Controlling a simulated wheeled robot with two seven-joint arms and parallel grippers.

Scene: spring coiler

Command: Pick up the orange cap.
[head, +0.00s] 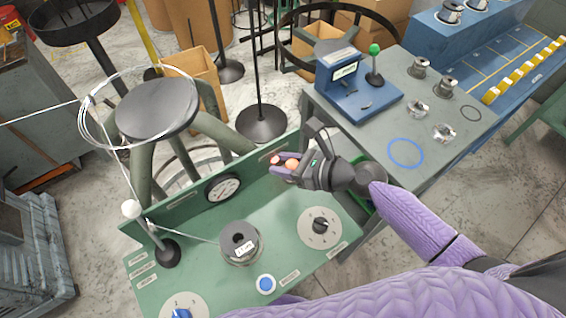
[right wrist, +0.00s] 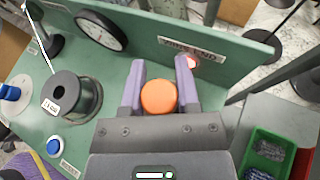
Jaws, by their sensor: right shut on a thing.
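The orange cap (right wrist: 158,97) sits between the two purple fingers of my right gripper (right wrist: 160,90), which is shut on it. In the head view the cap (head: 292,165) shows at the tips of my right gripper (head: 287,164), over the back right part of the green machine panel (head: 275,205). I cannot tell whether the cap touches the panel beneath. My left gripper is not in view.
A red lamp (right wrist: 190,62) is on the upright back plate close to the fingers. A gauge (head: 223,188), a spool (head: 240,243), a dial (head: 320,226) and a blue button (head: 265,284) are on the panel. A green bin (right wrist: 268,150) stands beside it.

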